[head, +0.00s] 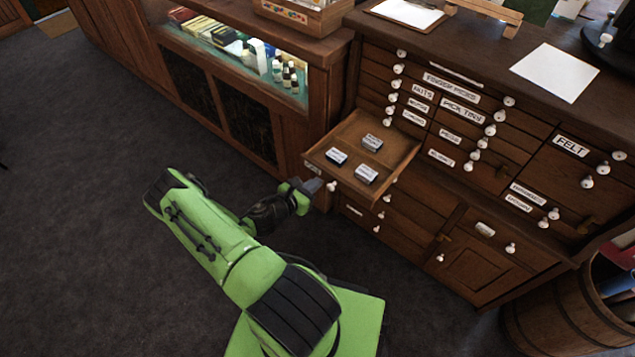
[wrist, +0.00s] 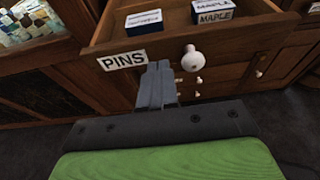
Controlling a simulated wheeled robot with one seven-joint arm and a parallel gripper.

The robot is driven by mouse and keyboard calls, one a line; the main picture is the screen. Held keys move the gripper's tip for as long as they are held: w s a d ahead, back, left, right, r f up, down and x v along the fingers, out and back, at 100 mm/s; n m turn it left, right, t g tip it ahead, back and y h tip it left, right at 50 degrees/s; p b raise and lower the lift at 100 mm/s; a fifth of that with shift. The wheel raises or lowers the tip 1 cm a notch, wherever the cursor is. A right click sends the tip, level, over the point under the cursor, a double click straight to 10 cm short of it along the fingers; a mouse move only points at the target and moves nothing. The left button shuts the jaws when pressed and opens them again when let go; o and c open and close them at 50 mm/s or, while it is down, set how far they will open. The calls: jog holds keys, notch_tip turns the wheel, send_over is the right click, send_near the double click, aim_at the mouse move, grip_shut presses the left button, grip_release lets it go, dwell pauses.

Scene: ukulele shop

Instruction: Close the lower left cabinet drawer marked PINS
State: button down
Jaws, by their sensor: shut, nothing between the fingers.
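The PINS drawer (head: 362,155) stands pulled out of the dark wood cabinet at its left side. Several small labelled boxes lie in it, one of them a box (head: 372,142) near its back. In the wrist view the PINS label (wrist: 122,60) is on the drawer front, with a white knob (wrist: 193,60) to its right. My gripper (head: 318,186) is shut and empty at the drawer front. In the wrist view its fingertips (wrist: 157,68) are between the label and the knob. I cannot tell whether they touch the wood.
A glass display case (head: 235,55) with bottles stands left of the cabinet. Other closed drawers, such as FELT (head: 571,146), fill the cabinet front. A wooden barrel (head: 550,315) stands at the lower right. The grey floor (head: 75,200) at left is clear.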

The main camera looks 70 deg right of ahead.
jog(key=shift+s+d, duration=0.35)
jog(key=shift+d, duration=0.55)
